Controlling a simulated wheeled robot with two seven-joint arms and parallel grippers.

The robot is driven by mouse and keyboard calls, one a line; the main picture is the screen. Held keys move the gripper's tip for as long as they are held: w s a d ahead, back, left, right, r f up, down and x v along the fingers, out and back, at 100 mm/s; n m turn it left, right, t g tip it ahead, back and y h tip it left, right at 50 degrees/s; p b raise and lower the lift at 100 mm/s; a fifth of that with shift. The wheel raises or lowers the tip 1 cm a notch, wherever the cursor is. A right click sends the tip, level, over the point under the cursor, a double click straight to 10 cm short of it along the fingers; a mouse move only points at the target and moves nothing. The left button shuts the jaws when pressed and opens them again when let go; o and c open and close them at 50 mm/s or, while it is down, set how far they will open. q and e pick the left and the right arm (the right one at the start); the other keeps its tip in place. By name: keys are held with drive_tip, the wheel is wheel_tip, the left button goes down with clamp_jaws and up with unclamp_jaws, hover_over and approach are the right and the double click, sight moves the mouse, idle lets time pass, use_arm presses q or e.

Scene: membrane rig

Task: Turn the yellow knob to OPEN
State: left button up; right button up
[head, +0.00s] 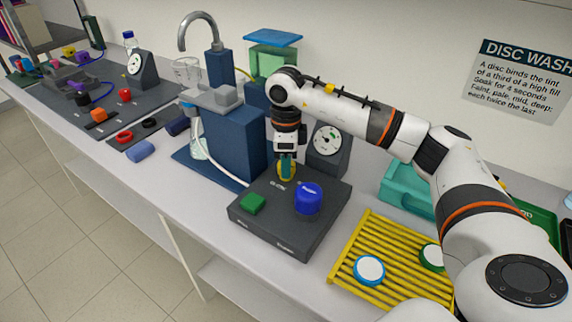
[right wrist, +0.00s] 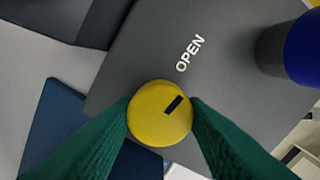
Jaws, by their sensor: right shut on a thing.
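The yellow knob (right wrist: 150,101) stands on the dark grey control box (head: 299,240); in the head view the knob (head: 280,174) shows partly behind the fingers. My right gripper (head: 286,165) points down and is shut on it, one green finger touching each side in the right wrist view (right wrist: 160,118). A black mark on the knob's top points up and right. The white OPEN label (right wrist: 190,53) is printed on the box above the knob there, and the mark points somewhat right of it. My left gripper is not in view.
A blue knob (head: 308,198) and a green button (head: 253,203) are on the same box. A round gauge (head: 327,140) stands behind it. A navy pump unit (head: 232,143) is to the left. A yellow rack (head: 372,243) with discs is to the right.

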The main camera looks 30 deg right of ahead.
drive_tip(key=shift+r+n, duration=0.1)
drive_tip(key=shift+n, duration=0.4)
drive_tip(key=shift+w, duration=0.1)
drive_tip(key=o, duration=1)
wheel_tip(320, 180, up, 12)
drive_tip(key=shift+b, duration=0.6)
drive_tip(key=shift+r, duration=0.1)
